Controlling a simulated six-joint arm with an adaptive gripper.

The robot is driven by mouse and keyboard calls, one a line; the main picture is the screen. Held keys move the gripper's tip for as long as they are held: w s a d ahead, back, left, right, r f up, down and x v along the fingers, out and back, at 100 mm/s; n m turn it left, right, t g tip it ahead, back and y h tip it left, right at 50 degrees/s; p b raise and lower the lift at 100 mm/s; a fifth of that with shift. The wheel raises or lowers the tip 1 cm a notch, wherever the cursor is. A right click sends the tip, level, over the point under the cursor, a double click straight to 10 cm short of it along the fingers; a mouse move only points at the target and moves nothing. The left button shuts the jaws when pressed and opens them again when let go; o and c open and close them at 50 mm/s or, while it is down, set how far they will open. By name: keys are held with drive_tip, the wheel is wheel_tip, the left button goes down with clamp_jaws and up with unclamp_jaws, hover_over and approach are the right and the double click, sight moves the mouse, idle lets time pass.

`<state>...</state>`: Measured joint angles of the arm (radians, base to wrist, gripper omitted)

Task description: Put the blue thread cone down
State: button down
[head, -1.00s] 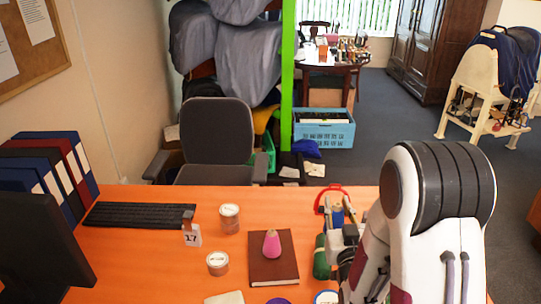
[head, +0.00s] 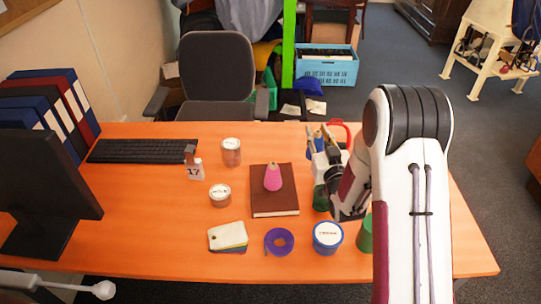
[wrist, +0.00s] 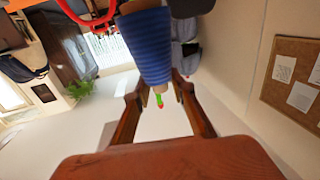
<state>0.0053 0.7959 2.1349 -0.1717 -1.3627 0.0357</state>
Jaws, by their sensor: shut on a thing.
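The blue thread cone (wrist: 147,46) shows large in the wrist view, its ribbed blue thread above a pale tip. My gripper (wrist: 160,90) is shut on it, with one finger on each side near that narrow end. In the head view a bit of blue (head: 318,141) shows at my gripper, over the right part of the orange desk (head: 150,225). My gripper's own body hides most of the cone there, and I cannot tell how far it is above the desk. A pink thread cone (head: 272,178) stands upright on a brown book (head: 275,208).
A green cylinder (head: 320,198), a blue tin (head: 328,237) and another green piece (head: 365,235) stand near my arm. A red loop (head: 342,130) lies behind. A purple roll (head: 279,242), swatches (head: 228,236) and two tins (head: 231,152) are further left. The front-left desk is clear.

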drive_tip(key=w+a+n+g+y, duration=0.4)
drive_tip(key=w+a+n+y, duration=0.3)
drive_tip(key=w+a, duration=0.6)
drive_tip(key=w+y, duration=0.2)
drive_tip(key=shift+a+f+g+y, duration=0.2)
drive_tip(key=shift+a+g+y, duration=0.2)
drive_tip(key=shift+w+f, duration=0.1)
wheel_tip(320, 180, down, 6)
idle(0.7)
drive_tip(key=shift+f, duration=0.2)
drive_tip(key=shift+f, duration=1.75)
drive_tip(key=shift+f, duration=0.6)
drive_tip(key=c, duration=1.7)
unclamp_jaws()
drive_tip(key=shift+f, duration=0.1)
